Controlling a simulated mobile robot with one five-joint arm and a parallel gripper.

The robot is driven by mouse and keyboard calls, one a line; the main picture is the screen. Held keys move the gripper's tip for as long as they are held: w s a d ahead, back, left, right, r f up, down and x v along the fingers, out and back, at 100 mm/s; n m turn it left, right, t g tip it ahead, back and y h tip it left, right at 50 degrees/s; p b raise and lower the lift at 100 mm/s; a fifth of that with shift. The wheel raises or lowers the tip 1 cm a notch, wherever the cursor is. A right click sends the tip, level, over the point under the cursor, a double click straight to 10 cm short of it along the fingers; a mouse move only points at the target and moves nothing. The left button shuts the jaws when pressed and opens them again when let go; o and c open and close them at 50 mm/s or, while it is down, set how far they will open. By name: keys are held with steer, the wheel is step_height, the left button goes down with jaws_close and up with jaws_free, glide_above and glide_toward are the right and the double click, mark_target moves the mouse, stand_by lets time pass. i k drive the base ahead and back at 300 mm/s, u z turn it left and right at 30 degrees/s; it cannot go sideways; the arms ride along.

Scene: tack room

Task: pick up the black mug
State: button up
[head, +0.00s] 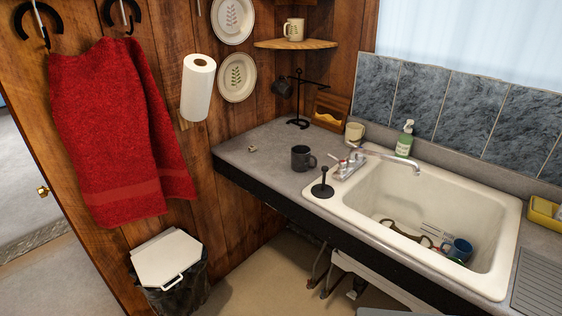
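A black mug (301,158) stands upright on the grey counter (243,161), left of the sink. Its handle points to the right, toward the tap. A second dark mug (282,88) hangs on the black mug stand (298,100) at the back of the counter. My gripper is not in the head view.
The white sink (425,206) holds a blue mug (456,249). A black plunger-like object (322,185) stands on the sink's near left corner, close to the black mug. A green soap bottle (405,139) stands behind the tap (385,156). The counter's left part is mostly clear.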

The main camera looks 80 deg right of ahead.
mark_target(301, 156)
steer(key=u, duration=0.15)
steer(key=k, duration=1.3)
steer(key=z, duration=1.25)
steer(key=i, duration=0.85)
